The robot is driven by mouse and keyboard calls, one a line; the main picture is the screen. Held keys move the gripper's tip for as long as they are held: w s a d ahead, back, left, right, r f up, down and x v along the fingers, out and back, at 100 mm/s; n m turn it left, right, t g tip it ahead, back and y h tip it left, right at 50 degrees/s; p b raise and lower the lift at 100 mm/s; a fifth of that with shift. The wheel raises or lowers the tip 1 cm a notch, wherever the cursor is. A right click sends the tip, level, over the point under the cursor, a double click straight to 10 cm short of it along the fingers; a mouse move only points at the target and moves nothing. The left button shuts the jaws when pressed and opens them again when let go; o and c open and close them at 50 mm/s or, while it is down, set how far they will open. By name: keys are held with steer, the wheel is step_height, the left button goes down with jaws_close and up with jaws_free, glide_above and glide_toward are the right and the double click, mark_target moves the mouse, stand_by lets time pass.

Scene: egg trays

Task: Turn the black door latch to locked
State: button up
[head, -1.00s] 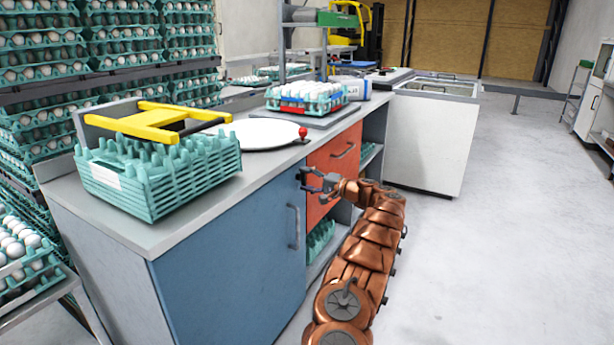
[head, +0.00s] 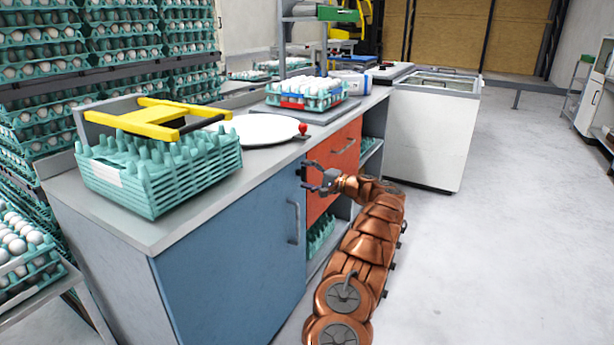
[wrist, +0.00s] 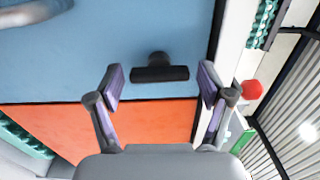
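The black latch (wrist: 160,73) sits on the blue cabinet door (wrist: 120,40) near the seam with the orange drawer front. Its bar runs parallel to that seam in the wrist view. My gripper (wrist: 160,84) is open, with one finger beyond each end of the bar. Neither finger visibly touches it. In the head view my gripper (head: 312,177) is at the door's upper right corner, its spread fingers pointing at the cabinet. The latch (head: 303,173) shows there as a small dark shape, partly hard to tell from the fingers.
A grey door handle (head: 295,223) is left of and below my gripper. A red knob (head: 303,130) stands at the counter edge above it. Stacked green egg trays (head: 160,175) and a white round plate (head: 262,130) are on the counter. The floor at right is clear.

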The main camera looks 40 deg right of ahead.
steer(key=shift+o, duration=0.2)
steer(key=v, duration=1.2)
stand_by(0.4)
